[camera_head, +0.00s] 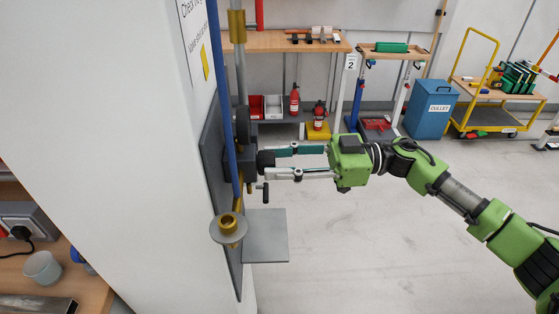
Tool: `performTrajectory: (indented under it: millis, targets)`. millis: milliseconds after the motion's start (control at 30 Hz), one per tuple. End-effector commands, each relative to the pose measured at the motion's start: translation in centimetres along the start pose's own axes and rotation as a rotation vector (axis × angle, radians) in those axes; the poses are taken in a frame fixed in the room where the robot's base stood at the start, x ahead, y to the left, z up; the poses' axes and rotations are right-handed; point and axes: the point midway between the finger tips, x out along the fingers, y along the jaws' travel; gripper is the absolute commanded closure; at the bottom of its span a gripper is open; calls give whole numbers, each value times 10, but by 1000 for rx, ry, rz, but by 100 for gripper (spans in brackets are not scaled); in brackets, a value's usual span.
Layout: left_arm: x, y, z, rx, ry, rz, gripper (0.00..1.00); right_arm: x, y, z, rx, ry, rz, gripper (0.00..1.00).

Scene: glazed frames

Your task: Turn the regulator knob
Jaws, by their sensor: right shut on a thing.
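The regulator knob (265,159) is a dark knob on the front of a dark regulator body (247,158), mounted on a grey plate on the white column. My right gripper (268,161) comes in from the right with its two long fingers on either side of the knob. It is shut on the knob, though the fingertips partly hide it. A small black crank handle (266,192) hangs just below the fingers. My left gripper is not in view.
A grey shelf plate (266,236) and a brass fitting with a round disc (229,228) sit below the regulator. A blue pipe (222,92) runs down the plate. Behind are a workbench (275,41), a blue bin (431,110) and a yellow cart (490,118). The floor below my arm is clear.

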Motion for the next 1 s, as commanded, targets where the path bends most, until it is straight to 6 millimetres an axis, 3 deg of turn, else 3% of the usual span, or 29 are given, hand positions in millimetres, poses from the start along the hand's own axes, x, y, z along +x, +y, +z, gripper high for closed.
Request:
performTrajectory:
  millis: [367, 1000]
  targets:
    - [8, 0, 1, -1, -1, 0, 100, 0, 0, 1, -114, -2, 0, 89]
    - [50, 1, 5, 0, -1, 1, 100, 0, -1, 3, -692, -16, -2, 89]
